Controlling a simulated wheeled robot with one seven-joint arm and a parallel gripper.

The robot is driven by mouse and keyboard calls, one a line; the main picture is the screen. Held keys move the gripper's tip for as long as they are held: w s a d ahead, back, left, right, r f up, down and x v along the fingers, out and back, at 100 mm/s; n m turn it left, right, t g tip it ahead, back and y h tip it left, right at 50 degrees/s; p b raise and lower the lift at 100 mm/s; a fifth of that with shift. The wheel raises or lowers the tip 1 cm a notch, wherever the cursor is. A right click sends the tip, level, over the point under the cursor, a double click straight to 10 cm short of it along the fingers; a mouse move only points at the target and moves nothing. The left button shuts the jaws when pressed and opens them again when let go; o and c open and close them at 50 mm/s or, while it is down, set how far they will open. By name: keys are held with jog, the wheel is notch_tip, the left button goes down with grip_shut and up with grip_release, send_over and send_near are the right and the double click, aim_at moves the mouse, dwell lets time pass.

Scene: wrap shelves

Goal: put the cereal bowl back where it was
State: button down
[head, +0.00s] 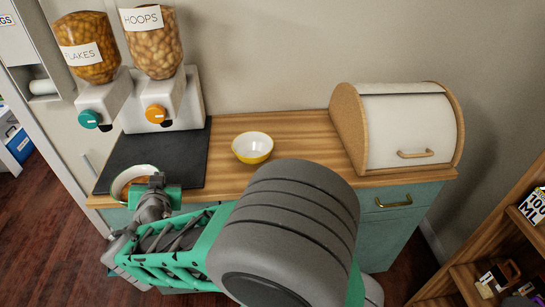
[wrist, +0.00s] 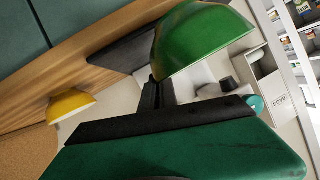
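A green bowl (wrist: 205,42) is pinched at its edge by my gripper (wrist: 155,92). In the head view this bowl (head: 120,183) shows a pale rim and something orange-brown inside. It is over the front left part of the dark mat (head: 185,158), below the flakes dispenser. I cannot tell whether it touches the mat. My gripper (head: 155,182) is at the bowl's right side, and its fingertips are partly hidden. A second bowl, yellow outside and white inside (head: 253,148), stands upright and empty on the wooden counter (head: 290,125). The yellow bowl also shows in the wrist view (wrist: 70,105).
The flakes dispenser (head: 101,100) and hoops dispenser (head: 165,100) stand at the back left. A bread box (head: 405,130) with a white lid is at the right. The counter between the yellow bowl and bread box is clear. A wooden shelf (head: 475,245) stands at lower right.

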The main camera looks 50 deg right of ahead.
jog(key=s+d+r+m+g+h, duration=0.35)
jog(key=s+d, duration=0.25)
jog(key=d, duration=0.3)
jog(key=s+d+r+m+g+h, duration=0.2)
jog(key=s+d+m+g, duration=0.3)
jog(key=d, duration=0.5)
jog(key=s+d+r+m+g+p, duration=0.1)
jog(key=s+d+r+m+g, duration=0.15)
jog(key=s, duration=0.65)
jog(key=s+d+r+m+g, duration=0.1)
jog(key=s+d+m+g, duration=0.3)
jog(key=s, duration=0.5)
jog(key=shift+h, duration=0.25)
jog(key=d+f, duration=0.3)
jog(key=d, duration=0.1)
jog(key=w+d+f+p, duration=0.1)
jog(key=d+f, duration=0.2)
jog(key=d, duration=0.2)
jog(key=d+f, duration=0.3)
jog(key=d, duration=0.2)
jog(key=shift+w+f+p, duration=0.3)
jog(key=shift+f+p, duration=0.05)
jog(key=shift+f, duration=0.05)
notch_tip(320, 180, down, 3)
jog(key=shift+w+p, duration=0.1)
jog(key=shift+p, duration=0.25)
jog(key=c, duration=1.6)
grip_release()
jog(key=shift+a, duration=0.1)
